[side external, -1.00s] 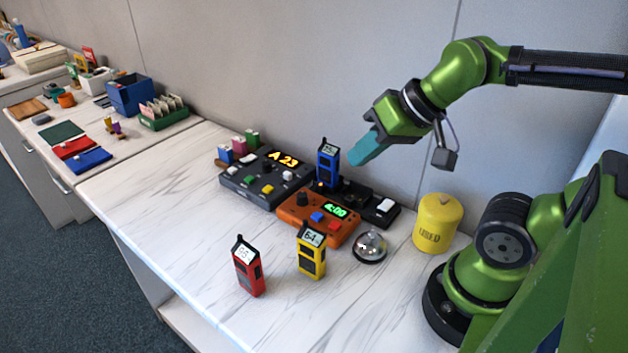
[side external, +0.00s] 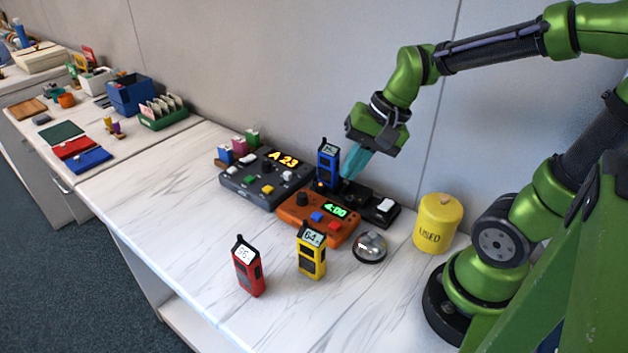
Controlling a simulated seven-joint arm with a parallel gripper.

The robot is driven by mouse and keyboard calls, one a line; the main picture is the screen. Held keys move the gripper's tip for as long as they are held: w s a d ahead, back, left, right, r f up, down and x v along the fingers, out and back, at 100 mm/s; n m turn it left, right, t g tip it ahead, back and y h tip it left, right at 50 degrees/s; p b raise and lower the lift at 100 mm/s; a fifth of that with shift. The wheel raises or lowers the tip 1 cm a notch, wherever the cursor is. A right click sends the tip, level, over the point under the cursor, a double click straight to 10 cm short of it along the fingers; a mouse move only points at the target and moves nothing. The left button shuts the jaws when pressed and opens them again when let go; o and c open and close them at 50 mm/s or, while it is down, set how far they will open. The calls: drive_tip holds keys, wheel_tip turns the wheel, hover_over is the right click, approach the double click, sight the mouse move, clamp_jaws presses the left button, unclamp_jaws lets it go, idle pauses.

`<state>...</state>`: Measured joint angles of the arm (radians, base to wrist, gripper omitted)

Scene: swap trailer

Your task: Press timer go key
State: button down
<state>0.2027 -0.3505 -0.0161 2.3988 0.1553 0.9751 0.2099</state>
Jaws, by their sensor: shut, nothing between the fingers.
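The timer is an orange box (side external: 300,213) with a dark knob, a green display (side external: 335,211) reading 4:00, a blue key (side external: 317,217) and a red key (side external: 334,226) on its top. Which key is the go key I cannot tell from marks here. My gripper (side external: 348,176), with teal fingers, is shut and empty. It points down, above and behind the timer, close to the blue handset (side external: 327,164). Whether its fingertips touch the handset I cannot tell.
A dark console (side external: 262,180) reading A 23 stands left of the timer. A black unit with a white key (side external: 385,206) is behind right. A yellow handset (side external: 311,254), red handset (side external: 248,268), bell (side external: 370,247) and yellow USED canister (side external: 438,223) stand around. The front left table is bare.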

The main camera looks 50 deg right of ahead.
sight(321, 213)
drive_tip(key=w+f+m+y, duration=0.3)
drive_tip(key=w+m+y, duration=0.2)
drive_tip(key=m, duration=1.6)
drive_tip(key=w, duration=0.2)
drive_tip(key=shift+w+d+f+y, duration=0.25)
drive_tip(key=shift+w+d+y, duration=0.05)
drive_tip(key=shift+w+d, duration=0.1)
drive_tip(key=shift+f, duration=0.1)
drive_tip(key=shift+f, duration=4.35)
drive_tip(key=shift+s, duration=0.1)
drive_tip(key=shift+f, duration=0.4)
